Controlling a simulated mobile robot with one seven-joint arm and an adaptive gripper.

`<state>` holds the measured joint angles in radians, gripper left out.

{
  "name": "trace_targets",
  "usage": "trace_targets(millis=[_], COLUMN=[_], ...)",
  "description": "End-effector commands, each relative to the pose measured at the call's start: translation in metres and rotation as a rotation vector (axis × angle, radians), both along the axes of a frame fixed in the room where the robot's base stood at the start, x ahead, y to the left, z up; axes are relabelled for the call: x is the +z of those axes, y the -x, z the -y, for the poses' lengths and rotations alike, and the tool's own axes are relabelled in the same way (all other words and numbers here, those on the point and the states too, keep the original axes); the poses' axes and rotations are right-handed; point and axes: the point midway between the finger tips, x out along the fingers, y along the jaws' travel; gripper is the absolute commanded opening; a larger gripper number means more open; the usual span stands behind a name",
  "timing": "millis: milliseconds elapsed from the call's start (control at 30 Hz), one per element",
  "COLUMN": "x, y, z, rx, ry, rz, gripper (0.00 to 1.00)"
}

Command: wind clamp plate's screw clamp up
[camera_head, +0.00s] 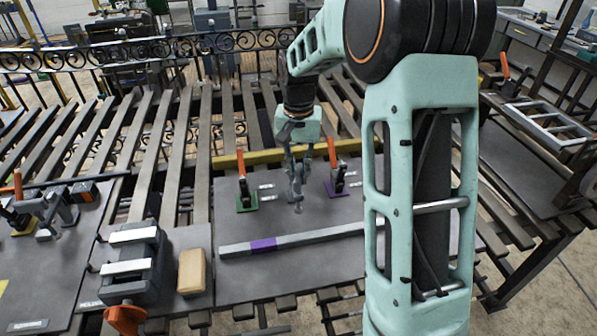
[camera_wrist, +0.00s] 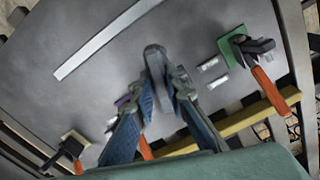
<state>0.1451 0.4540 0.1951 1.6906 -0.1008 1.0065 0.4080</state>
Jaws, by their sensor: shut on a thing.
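The clamp plate (camera_head: 225,216) is a dark grey sheet lying on the slatted bench; it also fills much of the wrist view (camera_wrist: 105,85). My gripper (camera_head: 297,190) points down over its middle, between two orange-handled toggle clamps. In the wrist view the fingers (camera_wrist: 166,92) close around a grey upright piece, seemingly the screw clamp (camera_wrist: 154,58). Its lower end (camera_head: 298,208) shows just under the fingers in the head view. The fingers hide most of it, so its height and thread cannot be told.
The green-based toggle clamp (camera_head: 245,194) and purple-based one (camera_head: 336,180) stand close on either side. A grey bar with a purple band (camera_head: 290,241) lies in front. A yellow bar (camera_head: 262,158) runs behind. A vise (camera_head: 132,262) and wooden block (camera_head: 192,272) stand left.

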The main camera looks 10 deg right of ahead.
Motion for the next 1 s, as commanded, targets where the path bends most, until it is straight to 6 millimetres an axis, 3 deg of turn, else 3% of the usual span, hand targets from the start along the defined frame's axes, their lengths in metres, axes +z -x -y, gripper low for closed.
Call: trace_targets(millis=[433,1000], x=[-0.0006,-0.0012], y=[-0.0002,0.0002], z=[0.0001,0.0000], rx=[0.269,0.325], ry=[0.000,0.000], rz=[0.000,-0.001], gripper=[0.00,0.00])
